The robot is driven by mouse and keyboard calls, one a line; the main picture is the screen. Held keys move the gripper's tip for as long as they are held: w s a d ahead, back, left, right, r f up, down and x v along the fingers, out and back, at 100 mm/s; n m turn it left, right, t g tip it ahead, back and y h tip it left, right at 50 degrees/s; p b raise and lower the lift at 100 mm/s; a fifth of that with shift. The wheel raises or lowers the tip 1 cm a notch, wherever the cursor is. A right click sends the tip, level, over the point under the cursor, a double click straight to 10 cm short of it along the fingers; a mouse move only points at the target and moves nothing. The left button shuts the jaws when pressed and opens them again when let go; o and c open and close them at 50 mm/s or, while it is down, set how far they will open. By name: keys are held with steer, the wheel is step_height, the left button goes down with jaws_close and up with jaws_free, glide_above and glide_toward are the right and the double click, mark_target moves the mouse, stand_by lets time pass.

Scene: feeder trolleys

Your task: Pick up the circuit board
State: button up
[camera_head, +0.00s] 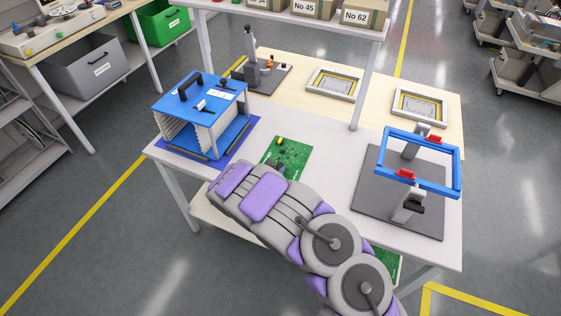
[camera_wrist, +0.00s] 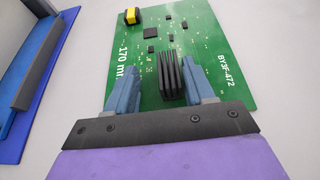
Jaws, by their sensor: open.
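The green circuit board (camera_head: 290,152) lies flat on the white table, its near part hidden behind my arm in the head view. In the wrist view the board (camera_wrist: 210,45) shows a black finned heat sink (camera_wrist: 170,75), a yellow and black component and white print. My gripper (camera_wrist: 162,85) is open, with its two blue-grey fingers over the near part of the board, one on each side of the heat sink. The fingers stand apart from each other with nothing clamped. I cannot tell whether they touch the heat sink or the board.
A blue-topped rack (camera_head: 200,95) stands on a blue mat left of the board. A blue frame fixture (camera_head: 420,160) on a grey plate stands at the right. Trays (camera_head: 420,105) and a shelf of boxes are behind. Another green board (camera_head: 388,264) shows below the tabletop.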

steer(key=shift+d+r, duration=0.15)
steer(key=shift+d, duration=0.7)
steer(key=shift+c, duration=1.4)
steer(key=shift+a, duration=0.6)
steer(key=c, duration=0.6)
jaws_close()
steer(key=shift+d, duration=0.2)
steer(key=shift+d, duration=0.1)
